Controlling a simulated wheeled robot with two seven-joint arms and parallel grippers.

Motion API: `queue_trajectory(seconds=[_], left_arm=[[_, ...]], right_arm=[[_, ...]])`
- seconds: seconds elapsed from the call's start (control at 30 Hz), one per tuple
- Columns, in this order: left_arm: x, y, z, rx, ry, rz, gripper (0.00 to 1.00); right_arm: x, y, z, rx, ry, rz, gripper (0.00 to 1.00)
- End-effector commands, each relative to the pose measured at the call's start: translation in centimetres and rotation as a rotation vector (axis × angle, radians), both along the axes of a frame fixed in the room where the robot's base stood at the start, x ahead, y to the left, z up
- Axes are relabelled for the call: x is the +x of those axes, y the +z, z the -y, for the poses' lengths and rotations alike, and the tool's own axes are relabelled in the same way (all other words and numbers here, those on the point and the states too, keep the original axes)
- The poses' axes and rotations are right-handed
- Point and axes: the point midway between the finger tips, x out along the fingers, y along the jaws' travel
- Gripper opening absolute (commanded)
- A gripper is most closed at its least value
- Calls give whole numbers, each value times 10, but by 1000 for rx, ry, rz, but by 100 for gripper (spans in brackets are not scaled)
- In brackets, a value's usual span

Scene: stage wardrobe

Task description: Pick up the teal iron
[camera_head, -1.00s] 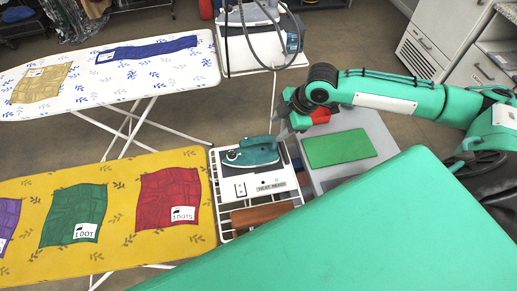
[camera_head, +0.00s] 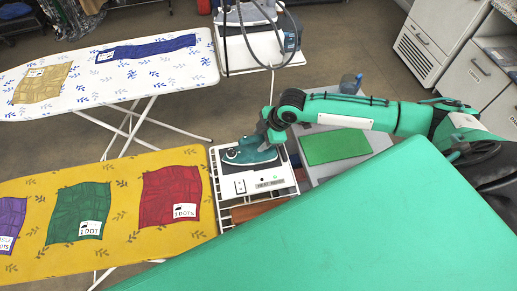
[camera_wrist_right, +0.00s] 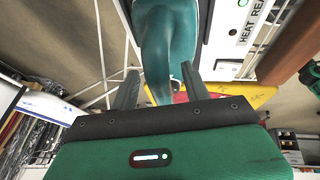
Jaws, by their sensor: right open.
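The teal iron (camera_head: 238,155) rests on a white stand (camera_head: 240,188) at the end of the yellow ironing board. My right gripper (camera_head: 266,138) is at the iron's right end in the head view and partly covers it. In the wrist view the right gripper (camera_wrist_right: 161,85) is open, with one finger on each side of the iron's teal handle (camera_wrist_right: 166,45). Whether the fingers touch the handle I cannot tell. My left gripper is out of view.
The yellow board (camera_head: 125,240) carries several coloured cloths. A green pad (camera_head: 335,147) lies on a grey surface to the right. Another iron (camera_head: 250,12) stands on a white rest behind. A white patterned board (camera_head: 120,80) is at the back left.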

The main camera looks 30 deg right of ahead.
Motion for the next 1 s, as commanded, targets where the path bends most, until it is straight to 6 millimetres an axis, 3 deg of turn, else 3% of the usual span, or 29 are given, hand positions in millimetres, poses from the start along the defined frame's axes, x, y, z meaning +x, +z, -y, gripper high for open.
queue_trajectory(seconds=[0.1,0.33,0.77,1.0], left_arm=[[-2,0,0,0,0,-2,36],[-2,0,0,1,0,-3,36],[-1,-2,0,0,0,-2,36],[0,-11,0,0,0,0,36]], right_arm=[[0,0,0,0,0,0,44],[0,0,0,0,0,0,0],[1,9,-1,3,1,4,0],[2,44,0,2,1,8,0]])
